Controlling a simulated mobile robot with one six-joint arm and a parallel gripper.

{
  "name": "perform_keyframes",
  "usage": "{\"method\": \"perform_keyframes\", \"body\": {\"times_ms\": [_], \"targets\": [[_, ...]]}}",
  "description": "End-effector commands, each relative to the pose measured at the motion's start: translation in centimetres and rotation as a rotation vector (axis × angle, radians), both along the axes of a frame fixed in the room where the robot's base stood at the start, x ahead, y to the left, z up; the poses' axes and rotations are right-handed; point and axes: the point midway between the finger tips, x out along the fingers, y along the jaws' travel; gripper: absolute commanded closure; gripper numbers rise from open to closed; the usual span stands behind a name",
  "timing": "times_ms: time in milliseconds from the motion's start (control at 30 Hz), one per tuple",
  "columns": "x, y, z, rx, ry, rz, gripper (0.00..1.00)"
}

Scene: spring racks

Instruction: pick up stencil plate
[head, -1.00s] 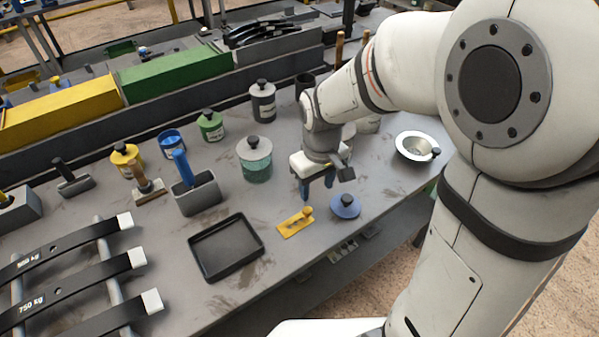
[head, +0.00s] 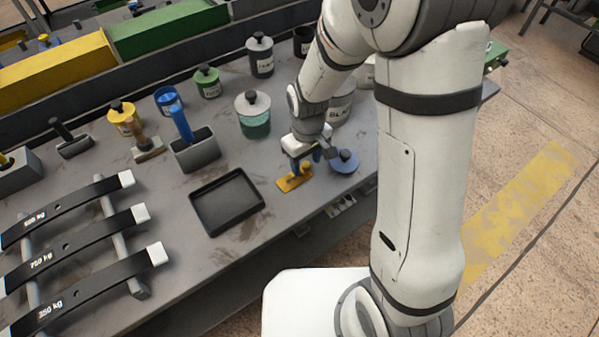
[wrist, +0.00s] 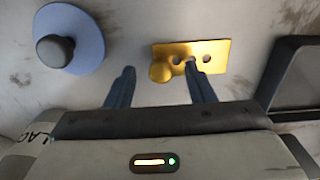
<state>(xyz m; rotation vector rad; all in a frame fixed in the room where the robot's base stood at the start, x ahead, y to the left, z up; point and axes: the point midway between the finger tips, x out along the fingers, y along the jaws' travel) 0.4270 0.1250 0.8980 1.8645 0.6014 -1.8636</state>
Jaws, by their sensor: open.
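The stencil plate (head: 294,179) is a small flat yellow plate with a round knob, lying on the grey bench near its front edge. In the wrist view the plate (wrist: 218,52) shows holes and its knob at the left end. My gripper (head: 308,163) is open and empty, just above and behind the plate. In the wrist view, the right finger of my gripper (wrist: 160,72) overlaps the plate near a hole; the left finger is over bare bench left of the knob. Whether the fingers touch anything I cannot tell.
A blue round lid with a dark knob (head: 344,161) lies close to the right of the plate. A black tray (head: 226,202) lies to the left. A teal jar (head: 253,115) and a white tin (head: 341,105) stand behind.

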Motion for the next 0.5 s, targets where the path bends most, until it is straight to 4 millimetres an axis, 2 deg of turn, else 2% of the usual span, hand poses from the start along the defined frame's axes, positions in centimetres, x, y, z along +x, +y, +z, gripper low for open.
{"method": "perform_keyframes", "body": {"times_ms": [100,500], "targets": [[-0.01,0.02,0.02,0.0,0.0,0.0,0.52],[-0.01,0.05,0.05,0.0,0.0,0.001,0.85]]}}
